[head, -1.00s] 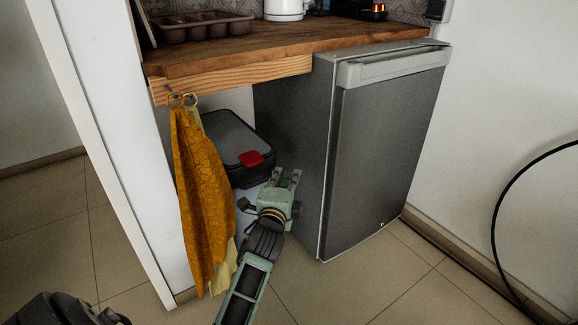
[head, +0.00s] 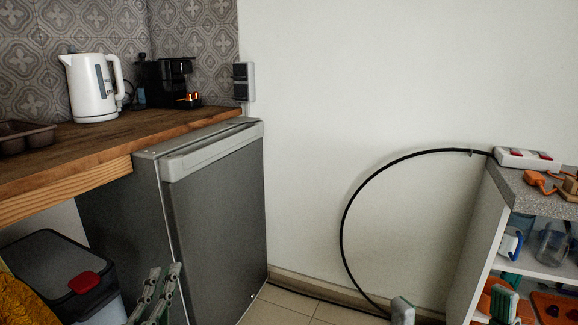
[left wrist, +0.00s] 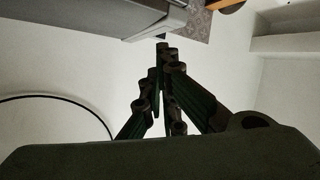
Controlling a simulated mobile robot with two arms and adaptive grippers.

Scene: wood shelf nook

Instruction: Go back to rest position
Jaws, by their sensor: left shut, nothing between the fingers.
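My left gripper (head: 160,285) is at the lower left of the head view, in front of the grey fridge and to the right of the black-lidded bin. Its two pale green fingers point up; it is shut and empty. In the left wrist view, the dark fingers (left wrist: 162,60) come together at the tip with nothing held. Two green-grey parts at the bottom edge of the head view, right of centre, look like mine; the rest of the right gripper is cut off.
The grey fridge (head: 215,225) stands under the wooden counter (head: 95,140), which holds a white kettle (head: 92,88). The bin (head: 60,265) has a red latch. A black cable (head: 345,215) curves to the shelf unit (head: 470,240) at right.

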